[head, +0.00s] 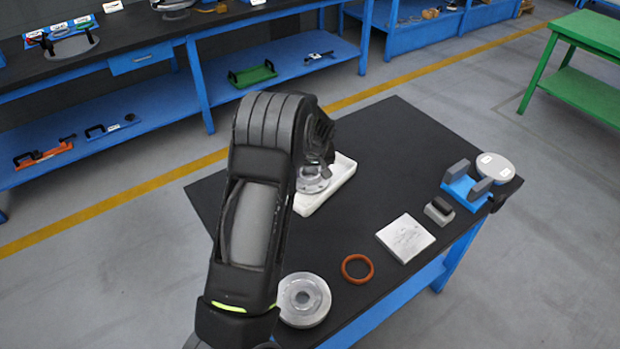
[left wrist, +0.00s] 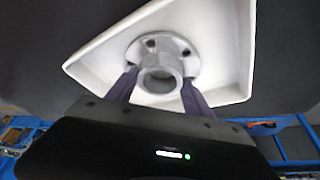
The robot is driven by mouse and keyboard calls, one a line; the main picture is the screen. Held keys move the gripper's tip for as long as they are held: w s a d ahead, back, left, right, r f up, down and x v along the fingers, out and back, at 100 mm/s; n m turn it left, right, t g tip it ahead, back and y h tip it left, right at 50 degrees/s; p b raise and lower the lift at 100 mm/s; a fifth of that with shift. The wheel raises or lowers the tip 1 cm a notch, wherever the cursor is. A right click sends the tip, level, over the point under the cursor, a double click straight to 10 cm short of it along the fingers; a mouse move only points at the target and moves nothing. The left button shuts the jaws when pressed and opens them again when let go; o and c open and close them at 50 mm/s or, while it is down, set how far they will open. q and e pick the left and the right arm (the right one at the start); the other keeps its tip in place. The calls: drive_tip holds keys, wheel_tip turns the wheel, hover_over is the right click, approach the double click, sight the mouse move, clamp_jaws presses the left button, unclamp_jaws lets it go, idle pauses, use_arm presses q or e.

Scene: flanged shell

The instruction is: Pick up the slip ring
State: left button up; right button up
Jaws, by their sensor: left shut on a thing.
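A grey flanged part (left wrist: 160,62) with a short round tube and holes in its flange stands at the white tray. In the head view this part (head: 313,182) shows partly behind my left arm. My left gripper (left wrist: 158,92) is shut on it, one dark finger on each side of the tube. In the head view the fingers are mostly hidden by the arm. An orange-brown ring (head: 357,268) lies flat near the table's front edge, apart from the gripper. I cannot tell from the pictures which of these is the slip ring. My right gripper is not in view.
The white tray (head: 340,180) rests on the black table (head: 390,140). The table's back middle is clear.

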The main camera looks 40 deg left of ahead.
sight(311, 178)
use_arm(q)
clamp_jaws()
drive_tip(key=shift+w+r, duration=0.1)
drive_tip(key=shift+a+r, duration=0.1)
drive_tip(key=shift+r, duration=0.45)
wheel_tip(311, 178, up, 9)
drive_tip(key=b, duration=0.2)
idle(0.4)
